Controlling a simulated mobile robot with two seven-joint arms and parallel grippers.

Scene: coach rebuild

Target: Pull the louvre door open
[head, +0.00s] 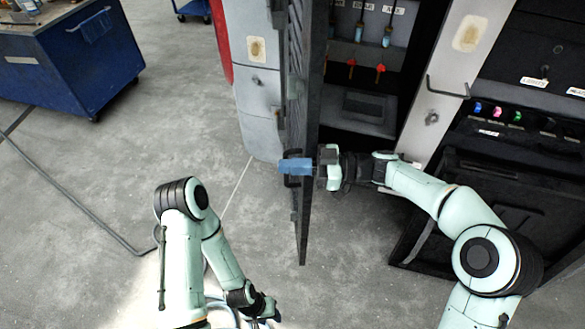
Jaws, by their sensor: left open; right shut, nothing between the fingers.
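The louvre door (304,215) is a tall dark panel seen nearly edge-on. It stands swung out from the dark cabinet (352,105), whose inside shows to its right. A dark bar handle (291,181) is on the door's left side. My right gripper (290,167) is shut with nothing held. Its blue fingers seem to reach across the door's edge beside the handle; whether they touch the door I cannot tell. My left gripper (270,310) is low in the view, open and empty, apart from the door. Its fingers are small and partly hidden by the wrist.
Hanging tools (387,38) are inside the cabinet. A grey panel (262,90) with a red edge stands left of the door. A black unit (515,90) is at right. A blue cart (85,65) is at upper left, and a cable crosses the floor.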

